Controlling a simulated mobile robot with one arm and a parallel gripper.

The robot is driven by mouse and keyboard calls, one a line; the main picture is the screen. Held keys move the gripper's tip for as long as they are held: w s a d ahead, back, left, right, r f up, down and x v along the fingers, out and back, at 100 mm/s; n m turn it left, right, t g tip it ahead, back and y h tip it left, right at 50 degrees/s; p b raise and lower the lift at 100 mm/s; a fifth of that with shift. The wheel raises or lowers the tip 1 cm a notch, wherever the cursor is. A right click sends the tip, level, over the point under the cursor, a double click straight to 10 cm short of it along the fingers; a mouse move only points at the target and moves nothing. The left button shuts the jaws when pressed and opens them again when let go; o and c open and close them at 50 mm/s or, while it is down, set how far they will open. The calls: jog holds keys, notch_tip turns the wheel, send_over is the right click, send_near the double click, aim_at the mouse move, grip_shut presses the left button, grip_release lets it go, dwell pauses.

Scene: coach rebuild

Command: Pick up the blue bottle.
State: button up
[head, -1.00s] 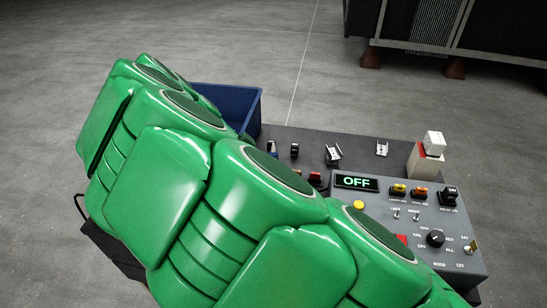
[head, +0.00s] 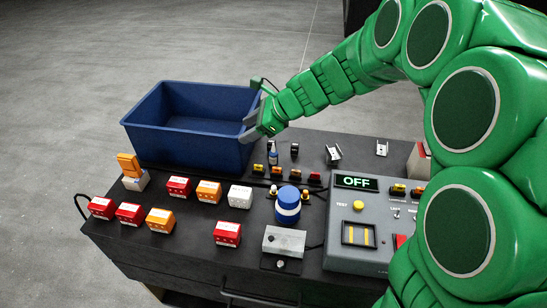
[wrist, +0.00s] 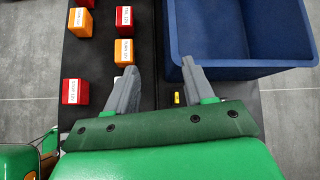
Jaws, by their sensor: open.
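A small blue bottle (head: 273,156) with a dark top and a pale label stands upright on the dark bench, just right of the blue bin's near corner. My gripper (head: 254,118) is above and behind it, close to the bin's right side. In the wrist view my gripper (wrist: 159,72) is open, with nothing between its fingertips. I cannot make out the bottle in the wrist view.
The blue bin (head: 150,146) stands at the back left; it also shows in the wrist view (wrist: 245,70). Red, orange and white blocks lie at left. A larger blue-and-white knob-like thing (head: 288,203) and a grey control panel (head: 345,255) reading OFF stand right.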

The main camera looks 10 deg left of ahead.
aim_at(273, 151)
jog(key=w+d+r+m+t+y, duration=0.1)
jog(key=w+d+m+t+y, duration=0.1)
jog(key=w+d+m+t, duration=0.65)
jog(key=shift+g, duration=0.85)
jog(key=f, duration=0.5)
jog(key=s+f, duration=0.1)
jog(key=f, duration=0.4)
jog(key=d+f, duration=0.1)
jog(key=f, duration=0.4)
jog(key=shift+s+f, duration=0.3)
jog(key=shift+s, duration=0.1)
jog(key=shift+w+r+x, duration=0.1)
jog(key=shift+w+x, duration=0.05)
jog(key=shift+x, duration=1.7)
jog(key=shift+w+r+x, duration=0.1)
jog(key=shift+w+x, duration=0.05)
jog(key=shift+x, duration=1.7)
jog(key=shift+d, duration=0.15)
grip_shut()
